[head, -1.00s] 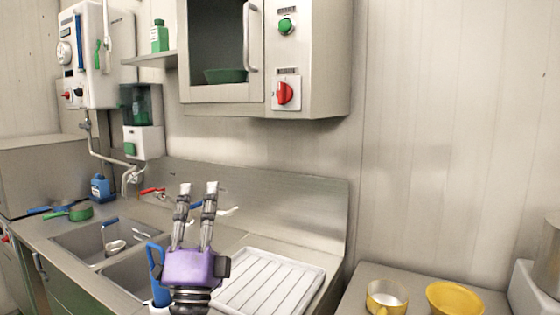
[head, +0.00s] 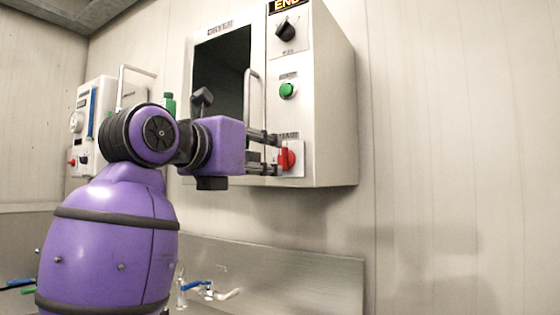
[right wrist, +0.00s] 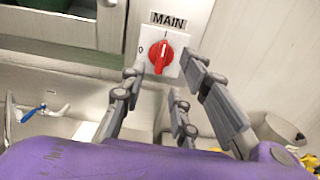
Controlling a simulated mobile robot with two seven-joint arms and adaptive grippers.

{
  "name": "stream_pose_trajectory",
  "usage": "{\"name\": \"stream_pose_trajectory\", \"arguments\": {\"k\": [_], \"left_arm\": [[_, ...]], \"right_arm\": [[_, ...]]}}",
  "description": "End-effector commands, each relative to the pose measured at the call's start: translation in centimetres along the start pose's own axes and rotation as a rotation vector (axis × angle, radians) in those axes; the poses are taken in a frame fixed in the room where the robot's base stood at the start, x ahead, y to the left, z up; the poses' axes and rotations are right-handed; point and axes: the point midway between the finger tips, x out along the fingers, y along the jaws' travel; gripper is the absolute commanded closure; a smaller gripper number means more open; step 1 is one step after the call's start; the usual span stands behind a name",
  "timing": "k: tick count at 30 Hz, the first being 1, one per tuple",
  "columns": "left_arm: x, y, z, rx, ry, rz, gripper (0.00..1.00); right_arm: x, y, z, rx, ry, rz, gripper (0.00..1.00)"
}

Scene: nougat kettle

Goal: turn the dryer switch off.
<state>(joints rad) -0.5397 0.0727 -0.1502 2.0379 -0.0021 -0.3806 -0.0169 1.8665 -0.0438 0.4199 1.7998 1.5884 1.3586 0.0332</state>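The dryer (head: 325,110) is a grey wall cabinet with a dark window. Its red rotary switch (head: 288,159), on a white plate, is low on the front panel. In the right wrist view the switch (right wrist: 161,56) sits under a "MAIN" label, with "0" at left and "I" at top. Its knob points up, towards "I". My right gripper (head: 277,153) is at the switch, its fingers pointing at the panel. In the right wrist view it is open, fingers apart on either side of the knob. Contact cannot be told. My left gripper is not in view.
A green button (head: 288,90) and a black dial (head: 287,30) sit above the switch. The door handle (head: 251,105) stands out left of the panel. A white wall unit (head: 95,120) hangs at left. A blue-handled tap (head: 200,287) is below. The wall at right is clear.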

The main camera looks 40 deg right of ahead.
Motion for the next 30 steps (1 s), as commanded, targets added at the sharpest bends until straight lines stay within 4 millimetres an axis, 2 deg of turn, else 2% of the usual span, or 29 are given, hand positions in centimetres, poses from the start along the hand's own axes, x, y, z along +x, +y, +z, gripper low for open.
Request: {"name": "stream_pose_trajectory", "arguments": {"k": [6, 10, 15, 22, 29, 30], "left_arm": [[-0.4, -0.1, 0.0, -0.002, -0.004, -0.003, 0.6], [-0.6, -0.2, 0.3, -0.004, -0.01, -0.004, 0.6], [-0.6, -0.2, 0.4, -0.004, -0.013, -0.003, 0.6], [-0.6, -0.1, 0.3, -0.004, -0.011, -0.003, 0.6], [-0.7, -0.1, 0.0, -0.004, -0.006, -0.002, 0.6], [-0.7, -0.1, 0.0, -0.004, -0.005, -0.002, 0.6]], "right_arm": [[3.7, -0.3, 0.2, 0.0, -0.002, -0.006, 0.71], [5.3, -0.2, 0.2, -0.001, -0.004, -0.005, 0.71], [6.3, -0.2, 0.1, -0.001, -0.003, -0.005, 0.71], [6.4, -0.2, 0.1, -0.002, -0.003, -0.004, 0.71], [6.4, -0.2, 0.1, -0.002, -0.004, -0.005, 1.0], [6.3, -0.2, 0.1, -0.002, -0.003, -0.005, 1.0]]}}
